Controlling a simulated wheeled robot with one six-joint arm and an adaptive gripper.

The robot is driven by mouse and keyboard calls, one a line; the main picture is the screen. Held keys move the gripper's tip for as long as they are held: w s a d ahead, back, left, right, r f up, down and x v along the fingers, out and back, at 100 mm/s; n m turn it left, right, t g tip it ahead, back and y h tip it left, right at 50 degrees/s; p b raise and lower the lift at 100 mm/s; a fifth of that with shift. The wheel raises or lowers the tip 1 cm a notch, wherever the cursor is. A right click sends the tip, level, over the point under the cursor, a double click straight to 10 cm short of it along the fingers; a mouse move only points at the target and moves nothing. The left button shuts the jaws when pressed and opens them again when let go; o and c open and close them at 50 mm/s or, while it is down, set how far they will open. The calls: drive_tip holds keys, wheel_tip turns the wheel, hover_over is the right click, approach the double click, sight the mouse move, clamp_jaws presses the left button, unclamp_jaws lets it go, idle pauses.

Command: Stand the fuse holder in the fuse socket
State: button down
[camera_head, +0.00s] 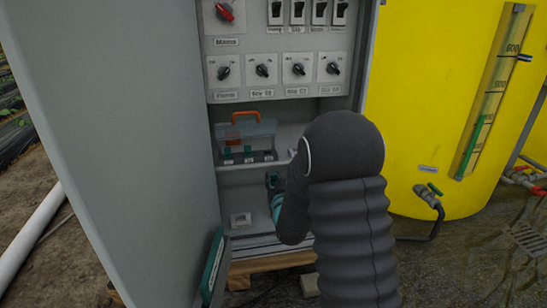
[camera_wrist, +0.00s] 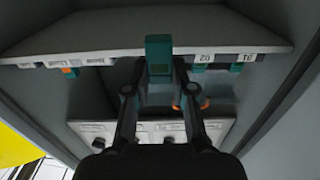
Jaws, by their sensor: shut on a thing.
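My gripper (camera_wrist: 159,75) is shut on a teal fuse holder (camera_wrist: 159,48), which stands out past the fingertips in the wrist view. In the head view my gripper (camera_head: 273,182) is inside the cabinet, just below the shelf, and my arm hides much of it. A small pale grey block (camera_head: 240,219) sits on the cabinet's lower floor, left of and below my gripper. It may be the fuse socket, but its details are too small to tell. The held fuse holder is apart from this block.
The labelled shelf (camera_wrist: 110,45) runs close to my gripper; more teal pieces (camera_head: 248,150) stand on it before a clear toolbox with an orange handle (camera_head: 245,116). A switch panel (camera_head: 280,72) is above. The open door (camera_head: 130,150) bounds the left, a yellow tank (camera_head: 440,90) stands right.

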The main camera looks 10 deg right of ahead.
approach(269, 155)
wheel_tip(269, 155, up, 4)
drive_tip(key=w+r, duration=0.1)
drive_tip(key=shift+w+f+p, duration=0.15)
drive_tip(key=shift+w+p, duration=0.9)
drive_tip(key=shift+w, duration=1.3)
drive_tip(key=shift+w+f+p, duration=0.15)
drive_tip(key=shift+w+p, duration=0.85)
drive_tip(key=shift+w, duration=1.3)
drive_tip(key=shift+b, duration=0.55)
drive_tip(key=shift+f+b, duration=1)
drive_tip(key=shift+b, duration=0.25)
drive_tip(key=c, duration=0.9)
unclamp_jaws()
drive_tip(key=shift+s, duration=0.1)
